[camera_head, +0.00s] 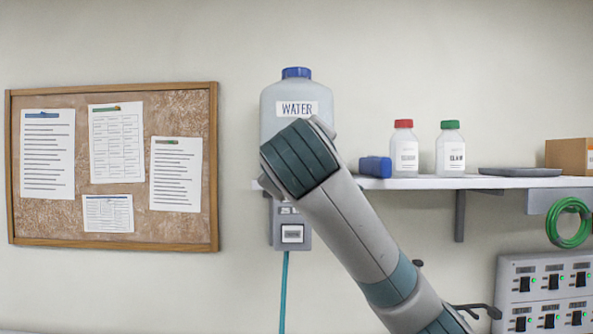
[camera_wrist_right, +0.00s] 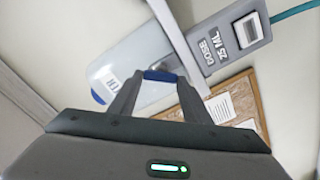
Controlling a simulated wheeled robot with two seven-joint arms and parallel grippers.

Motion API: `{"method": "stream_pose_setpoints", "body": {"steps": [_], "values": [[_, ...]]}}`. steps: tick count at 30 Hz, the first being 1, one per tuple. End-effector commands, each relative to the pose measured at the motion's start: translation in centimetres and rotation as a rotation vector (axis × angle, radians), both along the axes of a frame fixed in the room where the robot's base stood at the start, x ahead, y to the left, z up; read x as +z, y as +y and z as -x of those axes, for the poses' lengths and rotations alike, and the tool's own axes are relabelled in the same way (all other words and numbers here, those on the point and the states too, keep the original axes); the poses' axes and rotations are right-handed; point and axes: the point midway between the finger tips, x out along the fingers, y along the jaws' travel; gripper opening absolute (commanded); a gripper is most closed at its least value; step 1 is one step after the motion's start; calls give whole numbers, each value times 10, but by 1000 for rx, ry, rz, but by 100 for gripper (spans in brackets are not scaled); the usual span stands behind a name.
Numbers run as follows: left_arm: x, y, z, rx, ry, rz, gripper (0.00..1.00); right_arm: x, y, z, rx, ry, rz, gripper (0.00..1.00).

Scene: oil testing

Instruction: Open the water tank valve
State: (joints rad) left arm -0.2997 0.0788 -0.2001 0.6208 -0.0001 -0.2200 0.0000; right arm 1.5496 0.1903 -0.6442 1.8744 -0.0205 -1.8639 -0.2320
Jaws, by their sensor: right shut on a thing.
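The water tank (camera_head: 297,98) is a pale bottle with a blue cap and a WATER label, standing upright at the shelf's left end. My right arm covers its lower part in the head view. In the right wrist view the tank (camera_wrist_right: 125,65) lies slanted beyond my fingers. My right gripper (camera_wrist_right: 158,82) is shut on a small blue part, seemingly the valve handle (camera_wrist_right: 160,76), between its two dark fingertips. The valve and this gripper are hidden behind my arm in the head view. My left gripper is not in view.
A grey dosing box (camera_head: 292,235) with a teal hose hangs under the tank; its DOSE 25 ML label shows in the wrist view. The shelf (camera_head: 490,183) holds a blue block (camera_head: 375,167) and two white bottles. A corkboard (camera_head: 112,165) hangs left.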

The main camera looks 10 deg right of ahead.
Motion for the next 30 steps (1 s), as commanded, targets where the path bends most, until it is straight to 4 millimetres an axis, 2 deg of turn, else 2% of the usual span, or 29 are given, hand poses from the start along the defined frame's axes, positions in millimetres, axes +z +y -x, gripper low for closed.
{"method": "stream_pose_setpoints", "body": {"steps": [1,6,18,30], "values": [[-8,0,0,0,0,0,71,-3,-1,0,-2,6,43,21],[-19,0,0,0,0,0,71,-3,0,0,-2,38,200,21],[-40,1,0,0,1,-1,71,-2,0,0,-3,106,539,21],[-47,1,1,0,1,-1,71,-1,0,0,-2,137,689,21]]}}
